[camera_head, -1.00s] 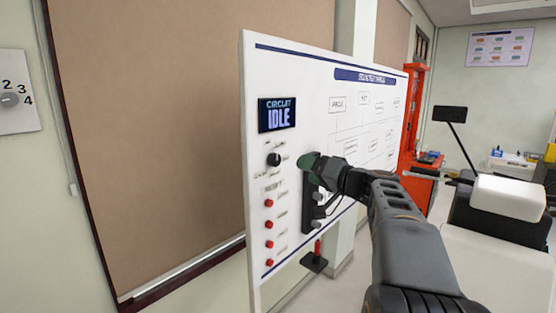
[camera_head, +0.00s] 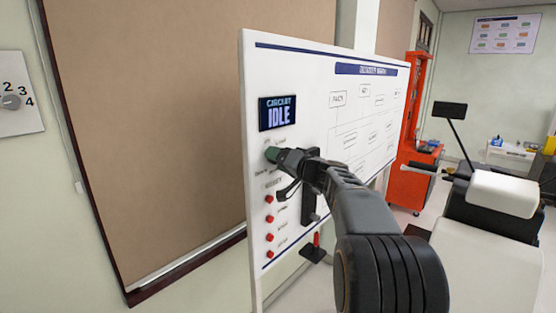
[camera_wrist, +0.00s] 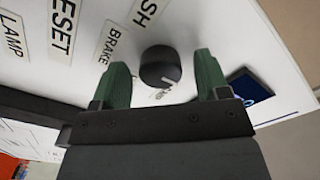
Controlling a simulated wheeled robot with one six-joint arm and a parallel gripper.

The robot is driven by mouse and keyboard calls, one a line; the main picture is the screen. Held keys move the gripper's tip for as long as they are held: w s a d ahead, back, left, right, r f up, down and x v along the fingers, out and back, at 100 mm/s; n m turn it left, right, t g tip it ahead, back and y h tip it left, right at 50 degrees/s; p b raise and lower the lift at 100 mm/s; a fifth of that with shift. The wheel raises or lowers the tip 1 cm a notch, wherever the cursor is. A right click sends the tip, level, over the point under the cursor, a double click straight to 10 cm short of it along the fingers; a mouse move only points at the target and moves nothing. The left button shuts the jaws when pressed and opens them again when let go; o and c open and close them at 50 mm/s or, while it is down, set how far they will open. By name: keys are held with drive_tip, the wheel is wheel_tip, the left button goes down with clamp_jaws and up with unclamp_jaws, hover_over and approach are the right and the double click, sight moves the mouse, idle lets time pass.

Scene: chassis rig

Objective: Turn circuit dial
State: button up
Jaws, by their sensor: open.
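The circuit dial (camera_wrist: 160,67) is a black round knob on the white panel (camera_wrist: 200,20). In the wrist view it stands between the two green fingertips of my gripper (camera_wrist: 162,80), with a gap on each side. The fingers are open and do not visibly touch it. In the head view my gripper (camera_head: 272,155) is at the panel's left part, below the screen (camera_head: 277,113) that reads "CIRCUIT IDLE", and it hides the dial. The labels around the dial are partly covered or too blurred to read fully.
Several red buttons (camera_head: 269,217) run down the panel below the dial. Labels reading BRAKE (camera_wrist: 114,43) and RESET (camera_wrist: 62,28) are near it. A wall dial numbered 2, 3, 4 (camera_head: 11,102) is at far left. An orange cabinet (camera_head: 408,185) stands behind right.

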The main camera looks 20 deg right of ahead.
drive_tip(key=shift+a, duration=0.1)
drive_tip(key=c, duration=0.9)
drive_tip(key=shift+c, duration=0.2)
drive_tip(key=shift+b, duration=0.35)
drive_tip(key=m+b, duration=0.3)
drive_tip(key=m, duration=0.5)
drive_tip(key=shift+r+m, duration=0.1)
drive_tip(key=shift+m, duration=0.2)
